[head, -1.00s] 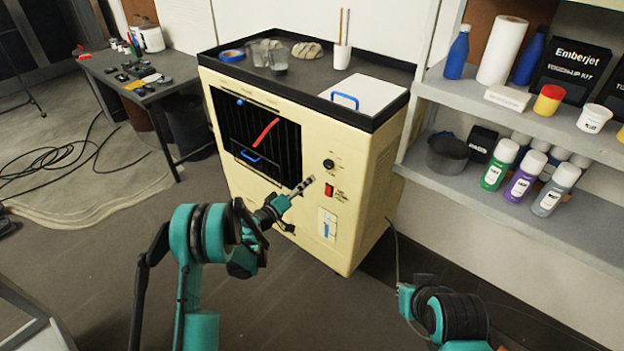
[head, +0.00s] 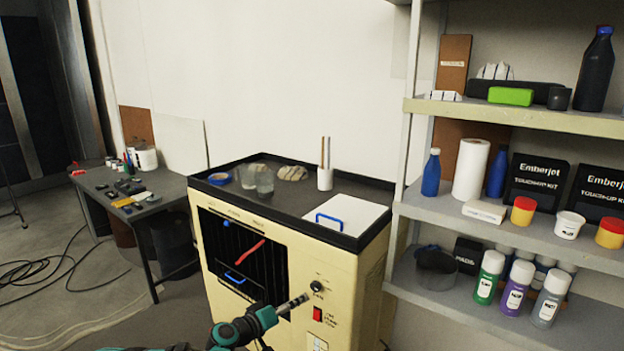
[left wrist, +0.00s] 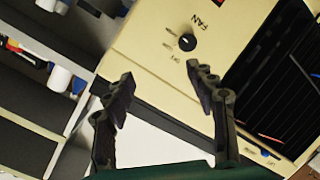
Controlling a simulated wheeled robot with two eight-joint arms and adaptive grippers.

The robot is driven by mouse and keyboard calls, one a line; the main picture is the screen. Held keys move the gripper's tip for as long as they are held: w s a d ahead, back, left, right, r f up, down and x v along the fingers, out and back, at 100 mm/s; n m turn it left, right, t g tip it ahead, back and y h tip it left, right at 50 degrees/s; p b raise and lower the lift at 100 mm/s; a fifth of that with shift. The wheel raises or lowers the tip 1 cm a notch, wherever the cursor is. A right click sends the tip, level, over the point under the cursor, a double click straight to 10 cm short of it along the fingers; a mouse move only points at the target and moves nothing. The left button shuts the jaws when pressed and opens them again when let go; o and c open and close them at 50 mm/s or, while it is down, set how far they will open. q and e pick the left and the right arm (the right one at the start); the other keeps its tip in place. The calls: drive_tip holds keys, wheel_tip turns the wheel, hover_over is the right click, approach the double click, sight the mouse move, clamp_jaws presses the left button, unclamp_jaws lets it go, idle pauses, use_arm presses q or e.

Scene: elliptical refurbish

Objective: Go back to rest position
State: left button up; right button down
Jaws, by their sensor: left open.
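My left gripper (head: 296,302) is at the front of the cream cabinet (head: 375,290), close to its black fan knob (head: 316,286). In the left wrist view its two fingers (left wrist: 160,92) are spread apart with nothing between them. The fan knob (left wrist: 187,43) shows beyond the fingertips, apart from them. A red switch (head: 317,314) sits below the knob. My right gripper is not in view.
The cabinet's dark grille (head: 240,252) holds a red stick and a blue handle. A white lid with a blue handle (head: 350,216) lies on top. Shelves with bottles (head: 488,277) stand close at right. A cluttered desk (head: 165,192) stands at left, with cables on the floor.

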use_arm(q)
drive_tip(key=s+r+m+g+y, duration=0.1)
drive_tip(key=s+r, duration=0.1)
drive_tip(key=s, duration=0.3)
drive_tip(key=s+r+g+y, duration=0.1)
drive_tip(key=s+r, duration=0.2)
drive_tip(key=s, duration=0.1)
drive_tip(key=s+a+f+g+y, duration=0.1)
drive_tip(key=s+a+y, duration=0.2)
drive_tip(key=s, duration=1)
drive_tip(key=s+a+f+g+y, duration=0.1)
drive_tip(key=s+a+y, duration=0.3)
drive_tip(key=s+a, duration=0.5)
drive_tip(key=s+f, duration=0.1)
drive_tip(key=s, duration=0.4)
drive_tip(key=shift+m+g, duration=0.4)
